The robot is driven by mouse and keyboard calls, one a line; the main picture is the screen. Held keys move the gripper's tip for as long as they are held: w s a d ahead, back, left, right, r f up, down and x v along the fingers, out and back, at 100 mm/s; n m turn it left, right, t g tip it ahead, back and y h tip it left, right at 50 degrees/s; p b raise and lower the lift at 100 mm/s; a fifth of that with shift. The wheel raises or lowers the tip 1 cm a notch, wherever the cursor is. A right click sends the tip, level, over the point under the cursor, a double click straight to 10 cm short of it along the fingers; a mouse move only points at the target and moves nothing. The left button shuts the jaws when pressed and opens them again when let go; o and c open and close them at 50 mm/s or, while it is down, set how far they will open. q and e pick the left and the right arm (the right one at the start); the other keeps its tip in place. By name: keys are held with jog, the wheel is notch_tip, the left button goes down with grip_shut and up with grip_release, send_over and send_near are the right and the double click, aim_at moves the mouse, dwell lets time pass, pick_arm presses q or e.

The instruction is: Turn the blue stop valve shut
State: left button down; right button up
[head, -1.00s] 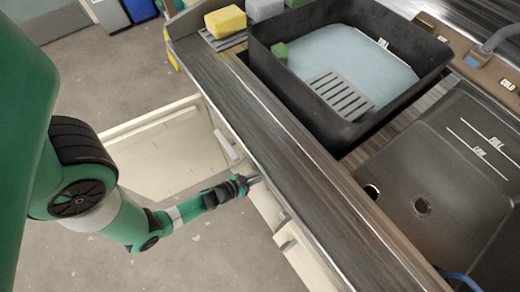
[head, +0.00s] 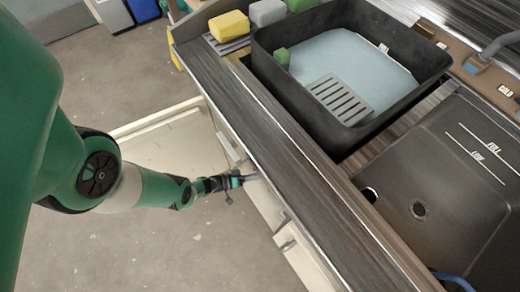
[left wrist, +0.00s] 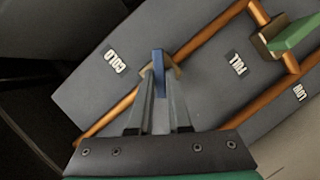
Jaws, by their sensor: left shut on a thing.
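The blue stop valve's handle (left wrist: 159,66) shows in the left wrist view, on a copper pipe (left wrist: 208,38) near a COLD label (left wrist: 115,62). The handle stands at an angle to the pipe. My left gripper (left wrist: 159,88) is shut on the blue handle, with one finger on each side. The fingers hide part of the valve body. In the head view my left gripper (head: 248,178) reaches in under the counter's front edge, and the valve is hidden there. My right gripper is not in view.
A green handle (left wrist: 294,36) sits on the pipework to the right, near FULL (left wrist: 237,63) and LOW labels. Above, the counter (head: 290,150) overhangs my gripper. A black basin (head: 300,110) and a dark sink (head: 450,190) are on top. An open cabinet door (head: 165,150) is beside my arm.

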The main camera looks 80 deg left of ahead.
pick_arm(q)
jog(key=shift+a+f+n+t+h+b, duration=0.15)
jog(key=shift+n+t+h+b, duration=0.25)
jog(key=shift+n+b, duration=0.7)
jog(key=shift+f+n+t+h+b, duration=0.2)
jog(key=shift+n+t+b, duration=0.4)
jog(key=shift+n+b, duration=0.45)
jog(key=shift+r+n, duration=0.1)
jog(key=shift+n, duration=0.15)
jog(key=c, duration=0.9)
grip_release()
jog(key=shift+o, duration=0.2)
jog(key=shift+s, duration=0.1)
